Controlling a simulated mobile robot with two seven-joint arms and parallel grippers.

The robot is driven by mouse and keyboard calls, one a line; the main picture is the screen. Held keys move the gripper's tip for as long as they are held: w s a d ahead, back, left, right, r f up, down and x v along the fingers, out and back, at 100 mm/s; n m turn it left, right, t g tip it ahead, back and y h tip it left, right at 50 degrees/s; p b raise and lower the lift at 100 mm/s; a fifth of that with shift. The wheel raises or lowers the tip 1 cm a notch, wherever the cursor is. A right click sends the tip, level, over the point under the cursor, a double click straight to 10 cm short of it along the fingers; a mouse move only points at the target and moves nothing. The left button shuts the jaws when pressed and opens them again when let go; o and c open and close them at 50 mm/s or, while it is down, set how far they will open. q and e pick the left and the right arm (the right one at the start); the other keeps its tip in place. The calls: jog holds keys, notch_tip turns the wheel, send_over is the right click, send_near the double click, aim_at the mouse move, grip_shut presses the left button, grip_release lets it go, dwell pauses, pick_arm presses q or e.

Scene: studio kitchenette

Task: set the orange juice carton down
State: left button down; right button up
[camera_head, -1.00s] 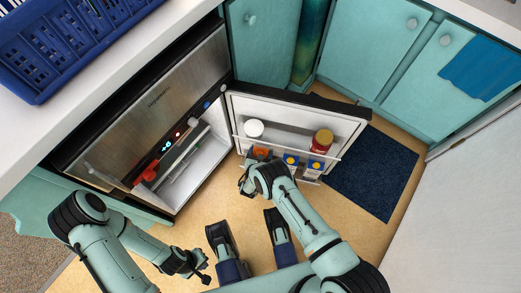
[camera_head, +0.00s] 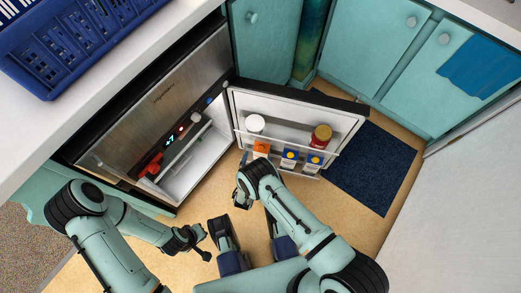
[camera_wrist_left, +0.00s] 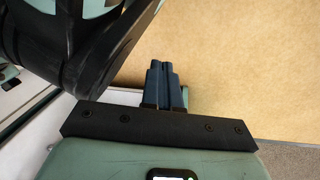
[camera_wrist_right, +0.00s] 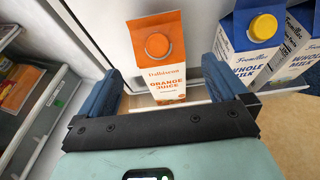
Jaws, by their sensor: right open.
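The orange juice carton (camera_head: 261,149), white with an orange top and cap, stands upright in the lower rack of the open fridge door. In the right wrist view the carton (camera_wrist_right: 163,75) shows its front label, ahead of and between the fingers; its base meets the pale rack edge. My right gripper (camera_wrist_right: 163,88) is open, one blue finger to each side of the carton, with no visible grip on it. In the head view my right gripper (camera_head: 241,194) is just in front of the door. My left gripper (camera_wrist_left: 166,84) is shut and empty over the floor.
Two blue-topped milk cartons (camera_head: 290,158) (camera_head: 315,162) stand to the right in the same rack. A white-lidded container (camera_head: 255,124) and a red jar (camera_head: 321,136) are on the shelf above. The open fridge (camera_head: 195,160) is at left; a dark mat (camera_head: 375,170) lies right.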

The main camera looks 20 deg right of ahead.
pick_arm(q)
jog(key=shift+w+d+r+t+p, duration=0.15)
jog(key=shift+w+r+t+p, duration=0.25)
jog(key=shift+w+r, duration=0.55)
pick_arm(e)
jog(key=shift+v, duration=1.75)
pick_arm(q)
jog(key=shift+w+f, duration=0.1)
